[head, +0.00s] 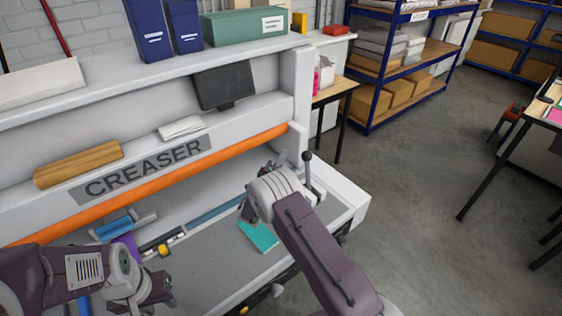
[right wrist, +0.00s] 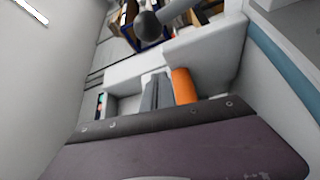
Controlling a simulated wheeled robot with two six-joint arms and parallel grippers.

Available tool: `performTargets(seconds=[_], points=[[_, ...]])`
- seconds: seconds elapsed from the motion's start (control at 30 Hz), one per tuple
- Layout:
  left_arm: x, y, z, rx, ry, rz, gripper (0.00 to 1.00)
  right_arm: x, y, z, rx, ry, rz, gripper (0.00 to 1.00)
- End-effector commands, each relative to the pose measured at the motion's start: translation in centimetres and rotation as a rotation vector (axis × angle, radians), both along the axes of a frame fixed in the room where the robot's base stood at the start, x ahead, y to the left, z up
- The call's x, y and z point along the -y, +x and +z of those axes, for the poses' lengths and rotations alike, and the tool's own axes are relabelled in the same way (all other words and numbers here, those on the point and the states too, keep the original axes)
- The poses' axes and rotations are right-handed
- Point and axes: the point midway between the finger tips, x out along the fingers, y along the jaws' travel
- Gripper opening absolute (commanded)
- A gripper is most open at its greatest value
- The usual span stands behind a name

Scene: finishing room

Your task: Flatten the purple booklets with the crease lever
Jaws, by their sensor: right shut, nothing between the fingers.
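A purple booklet (head: 127,244) lies on the creaser's grey bed (head: 205,262) at the left, partly hidden by my left arm and a blue piece above it. A teal booklet (head: 258,236) lies on the bed further right, partly behind my right arm. The crease lever (head: 307,158) stands upright at the bed's right end; its black ball knob (right wrist: 148,26) shows large in the right wrist view.
The orange bar (head: 225,148) runs along the creaser above the bed. Open floor (head: 420,170) lies to the right, before blue racks.

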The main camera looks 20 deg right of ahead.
Motion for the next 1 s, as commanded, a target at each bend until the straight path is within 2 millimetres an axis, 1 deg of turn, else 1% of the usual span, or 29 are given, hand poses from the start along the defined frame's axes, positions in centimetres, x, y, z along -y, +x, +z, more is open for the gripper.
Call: performTargets(seconds=[0.03, 0.1, 0.2, 0.3, 0.4, 0.5, 0.87, 1.0], points=[[0.0, 0.0, 0.7, 0.0, 0.0, 0.0, 0.36, 0.9, 0.8, 0.4, 0.001, 0.001, -0.004, 0.0], [0.0, 0.0, 1.1, 0.0, 0.0, 0.0, 0.36, 1.8, 1.9, 0.6, 0.001, 0.001, -0.003, 0.0], [0.0, 0.0, 1.8, 0.0, 0.0, 0.0, 0.36, 3.1, 3.0, 0.8, -0.001, -0.001, -0.002, 0.0], [0.0, 0.0, 3.1, 0.0, 0.0, 0.0, 0.36, 3.8, 1.3, 0.5, -0.006, -0.002, -0.001, 0.0], [0.0, 0.0, 3.6, 0.0, 0.0, 0.0, 0.36, 4.3, 0.4, 0.1, -0.004, -0.002, -0.001, 0.0], [0.0, 0.0, 3.8, 0.0, 0.0, 0.0, 0.36, 4.6, -0.1, -0.1, -0.002, -0.001, 0.0, 0.0], [0.0, 0.0, 3.7, 0.0, 0.0, 0.0, 0.36, 4.7, -0.3, -0.4, 0.0, 0.0, 0.0, 0.0], [0.0, 0.0, 2.9, 0.0, 0.0, 0.0, 0.36, 4.2, -0.3, -0.6, 0.015, 0.004, 0.0, 0.0]])
